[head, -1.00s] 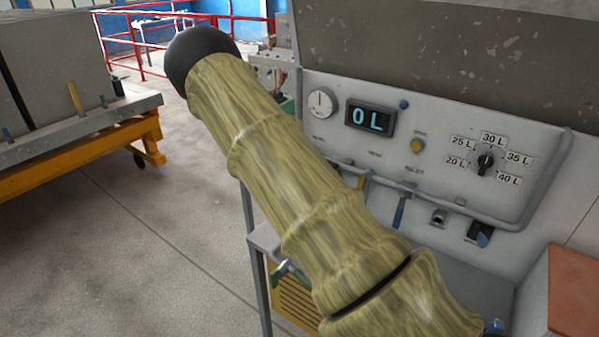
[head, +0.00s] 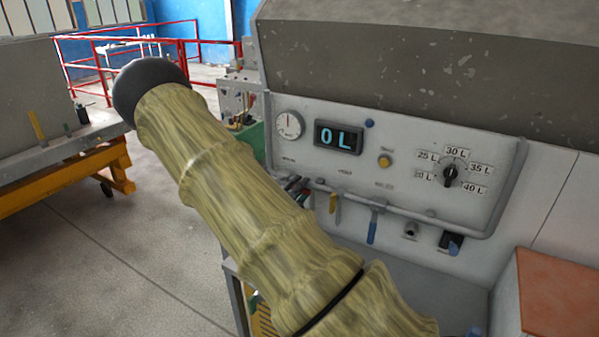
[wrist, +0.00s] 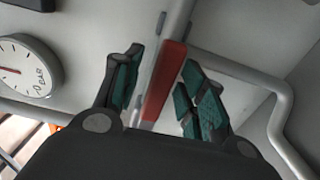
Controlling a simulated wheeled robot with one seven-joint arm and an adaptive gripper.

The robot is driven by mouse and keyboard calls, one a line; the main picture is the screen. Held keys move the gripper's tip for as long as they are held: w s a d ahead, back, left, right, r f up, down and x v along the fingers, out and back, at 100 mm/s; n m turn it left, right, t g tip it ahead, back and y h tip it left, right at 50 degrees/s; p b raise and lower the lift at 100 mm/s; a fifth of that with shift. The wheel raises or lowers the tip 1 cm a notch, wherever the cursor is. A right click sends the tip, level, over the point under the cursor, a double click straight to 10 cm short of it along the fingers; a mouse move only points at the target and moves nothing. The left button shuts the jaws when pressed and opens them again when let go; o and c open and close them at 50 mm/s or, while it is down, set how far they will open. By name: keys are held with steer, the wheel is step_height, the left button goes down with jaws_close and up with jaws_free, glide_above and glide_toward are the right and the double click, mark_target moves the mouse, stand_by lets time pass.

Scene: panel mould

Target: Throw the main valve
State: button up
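In the wrist view a flat red handle (wrist: 166,82) stands between the two fingers of my gripper (wrist: 160,95), in front of a grey pipe. The fingers have teal pads and are apart, with a gap showing beside the left one. I cannot tell whether the right pad touches the handle. In the head view my arm hides most of my gripper. A yellow lever (head: 333,203) and a blue lever (head: 373,226) hang from the pipe below the panel (head: 300,165). No readable label names the main valve.
The panel carries a round gauge (head: 288,124), a display (head: 338,137) reading 0 L, a yellow button (head: 385,160) and a dial (head: 451,174) pointing up near 30 L. A bar gauge (wrist: 28,68) shows in the wrist view. An orange-framed bench (head: 70,175) stands left; the floor between is clear.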

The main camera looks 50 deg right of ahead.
steer(key=s+a, duration=0.2)
steer(key=a, duration=0.9)
steer(key=shift+a, duration=0.4)
steer(key=shift+s, duration=0.1)
stand_by(0.4)
